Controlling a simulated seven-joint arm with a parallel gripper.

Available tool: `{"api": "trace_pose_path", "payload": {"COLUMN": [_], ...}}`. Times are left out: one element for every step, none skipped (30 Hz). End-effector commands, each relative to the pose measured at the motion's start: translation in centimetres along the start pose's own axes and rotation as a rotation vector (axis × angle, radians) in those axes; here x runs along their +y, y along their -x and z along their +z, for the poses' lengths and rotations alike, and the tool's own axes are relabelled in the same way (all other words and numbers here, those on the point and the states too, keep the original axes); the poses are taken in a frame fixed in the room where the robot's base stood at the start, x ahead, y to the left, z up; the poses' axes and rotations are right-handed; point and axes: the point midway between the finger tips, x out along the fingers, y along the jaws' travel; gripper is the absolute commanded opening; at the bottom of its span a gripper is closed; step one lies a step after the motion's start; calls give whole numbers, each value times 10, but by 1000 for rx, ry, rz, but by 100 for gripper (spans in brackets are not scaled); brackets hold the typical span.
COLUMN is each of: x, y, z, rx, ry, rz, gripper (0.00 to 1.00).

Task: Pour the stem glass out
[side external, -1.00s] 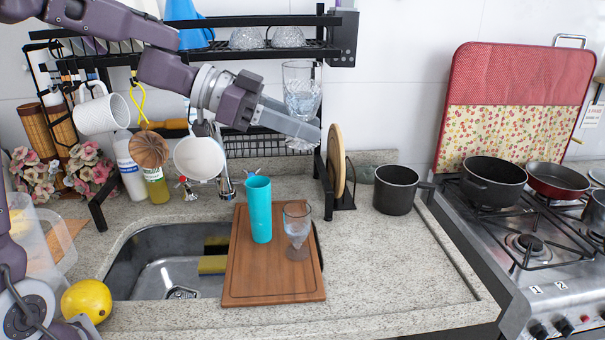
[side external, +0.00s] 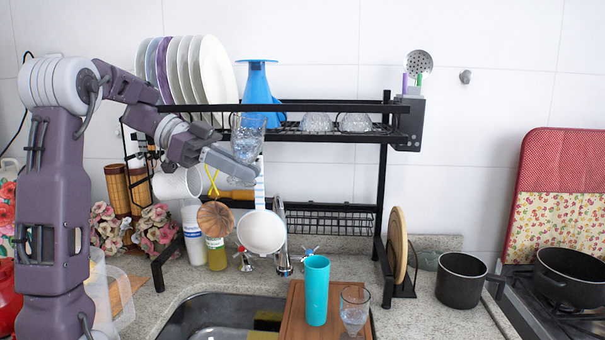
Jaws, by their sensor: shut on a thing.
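My gripper (side external: 238,164) is shut on a clear stem glass (side external: 248,132) and holds it high in front of the rack. The glass looks close to upright, with its mouth up. Its lower part is hidden by the gripper. Something clear, like water, seems to show in its bowl, but I cannot tell the level. A second clear stem glass (side external: 354,306) stands on the wooden board (side external: 297,318), beside a turquoise tumbler (side external: 316,290).
The black rack (side external: 384,190) spans the sink (side external: 222,314), with plates (side external: 213,72), a blue jug (side external: 260,84) and glass bowls on top. A dark pot (side external: 461,280) stands right, with free counter beside the board.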

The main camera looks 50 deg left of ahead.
Motion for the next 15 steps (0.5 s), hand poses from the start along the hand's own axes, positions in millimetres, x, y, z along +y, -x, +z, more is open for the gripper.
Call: {"api": "trace_pose_path", "payload": {"x": [2,4,7,10,12,15,17,20,22,25,27,29,29,29,29], "y": [16,23,34,40,47,54,59,65,71,76,81,84,80,77,73], "z": [6,10,13,15,18,20,22,24,26,27,28,32,37,43,50], "rx": [2,4,6,8,10,13,15,18,20,23,25,28,30,30,30], "ry": [4,6,6,7,8,8,10,11,12,13,14,17,18,18,18], "rz": [-5,-4,-3,-2,-2,-1,-1,0,-1,0,0,0,3,4,5], "gripper": [0,0,0,0,0,0,0,0,0,0,0,0,0,0,0]}}
